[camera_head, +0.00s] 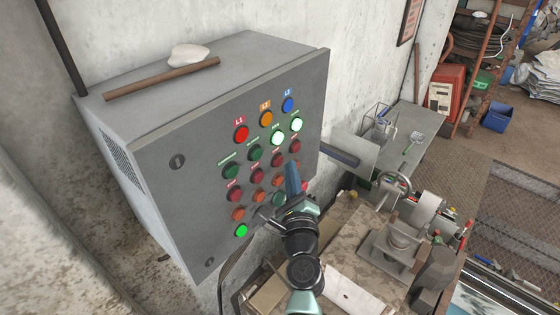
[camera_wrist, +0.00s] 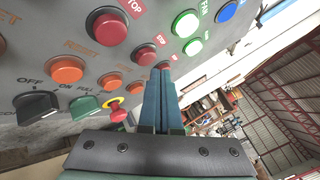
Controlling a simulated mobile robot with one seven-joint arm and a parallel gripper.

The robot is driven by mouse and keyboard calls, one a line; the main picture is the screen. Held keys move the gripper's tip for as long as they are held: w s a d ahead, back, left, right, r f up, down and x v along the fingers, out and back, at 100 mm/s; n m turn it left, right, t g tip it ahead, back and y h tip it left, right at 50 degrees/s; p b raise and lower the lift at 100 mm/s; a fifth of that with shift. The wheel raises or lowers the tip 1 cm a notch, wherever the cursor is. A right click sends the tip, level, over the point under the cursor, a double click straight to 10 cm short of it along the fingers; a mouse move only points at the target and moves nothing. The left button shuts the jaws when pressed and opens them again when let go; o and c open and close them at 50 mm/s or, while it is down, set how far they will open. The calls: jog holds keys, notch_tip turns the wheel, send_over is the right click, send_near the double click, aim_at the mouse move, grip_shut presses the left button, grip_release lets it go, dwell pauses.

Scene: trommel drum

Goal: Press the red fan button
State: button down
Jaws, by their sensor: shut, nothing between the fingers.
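The grey control panel (camera_head: 170,215) carries a row of red buttons: a left one (camera_head: 234,195), two middle ones (camera_head: 257,175) (camera_head: 275,160) and a rightmost one (camera_head: 295,146). In the wrist view a large red button (camera_wrist: 110,27) is at upper left and a smaller one (camera_wrist: 145,55) is close to the fingertips. A FAN label shows near the lit green buttons, but I cannot tell from the text which red button is the fan's. My gripper (camera_head: 291,168) is shut and empty, its tips just below the rightmost red button; contact is unclear. The shut fingers also show in the wrist view (camera_wrist: 160,75).
Lit green buttons (camera_head: 297,124), a red lamp (camera_head: 241,133), orange buttons (camera_head: 238,213) and a black selector knob (camera_wrist: 37,106) crowd the panel. A red emergency stop (camera_wrist: 118,113) stands out beside the fingers. A cluttered workbench (camera_head: 345,245) lies right of the panel.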

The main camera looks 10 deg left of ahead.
jog(key=shift+a, duration=0.1)
dwell(0.3)
jog(key=shift+w+a, duration=0.25)
jog(key=shift+w+a, duration=0.25)
jog(key=shift+a, duration=0.15)
dwell(0.7)
jog(key=shift+d, duration=0.1)
jog(key=shift+s+d, duration=0.55)
jog(key=shift+d, duration=0.1)
jog(key=s+d, duration=0.1)
jog(key=d, duration=0.1)
jog(key=s+d, duration=0.1)
jog(key=d, duration=0.1)
jog(key=shift+s+d, duration=0.1)
jog(key=shift+s, duration=0.25)
dwell(0.8)
